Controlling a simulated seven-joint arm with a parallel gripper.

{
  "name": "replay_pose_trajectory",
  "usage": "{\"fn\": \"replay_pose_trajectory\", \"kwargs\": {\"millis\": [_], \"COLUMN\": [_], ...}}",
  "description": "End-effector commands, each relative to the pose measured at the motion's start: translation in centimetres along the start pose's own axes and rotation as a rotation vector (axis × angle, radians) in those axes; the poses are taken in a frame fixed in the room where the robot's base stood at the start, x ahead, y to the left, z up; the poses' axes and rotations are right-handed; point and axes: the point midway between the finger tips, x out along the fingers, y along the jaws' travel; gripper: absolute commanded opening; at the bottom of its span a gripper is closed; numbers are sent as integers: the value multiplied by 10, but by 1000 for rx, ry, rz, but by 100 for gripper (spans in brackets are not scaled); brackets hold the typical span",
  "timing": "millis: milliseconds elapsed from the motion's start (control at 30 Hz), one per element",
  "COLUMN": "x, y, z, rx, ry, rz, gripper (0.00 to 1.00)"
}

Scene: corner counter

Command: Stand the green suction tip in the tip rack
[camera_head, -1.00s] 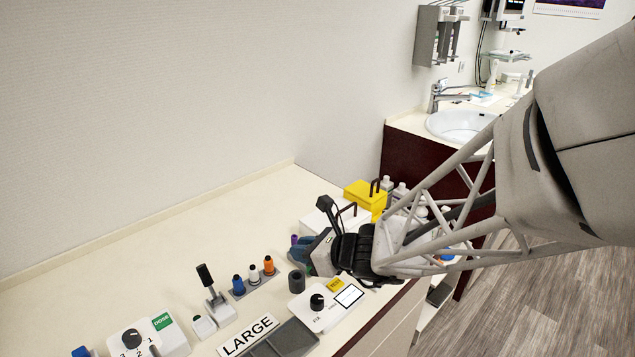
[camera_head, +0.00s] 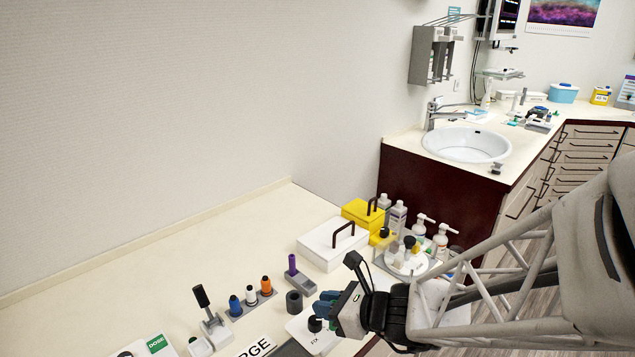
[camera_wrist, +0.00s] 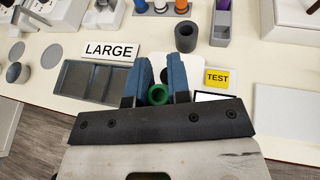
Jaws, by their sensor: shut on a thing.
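My gripper (camera_head: 326,303) has blue fingers, which also show in the wrist view (camera_wrist: 159,76). It is shut on the green suction tip (camera_wrist: 158,95), seen there as a green ring between the fingers. I cannot tell for certain which is the tip rack.
A dark grey hollow cylinder (camera_head: 294,301) stands close beyond the gripper. A black-handled lever (camera_head: 206,310) rises left of the rack. A white box (camera_head: 330,247) and yellow box (camera_head: 362,214) stand behind. A dark tray (camera_wrist: 80,80) lies beside the LARGE sign (camera_wrist: 111,51).

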Motion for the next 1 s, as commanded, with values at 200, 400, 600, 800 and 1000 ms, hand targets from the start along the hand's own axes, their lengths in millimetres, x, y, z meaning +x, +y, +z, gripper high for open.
{"fn": "replay_pose_trajectory", "kwargs": {"millis": [200,400,600,800,1000], "x": [10,28,48,68,87], "y": [-8,-23,-40,-57,-74], "z": [2,7,13,19,24], "rx": [1,0,1,0,0], "ry": [1,1,1,0,1], "rz": [1,2,1,1,0], "gripper": [0,0,0,0,0]}}
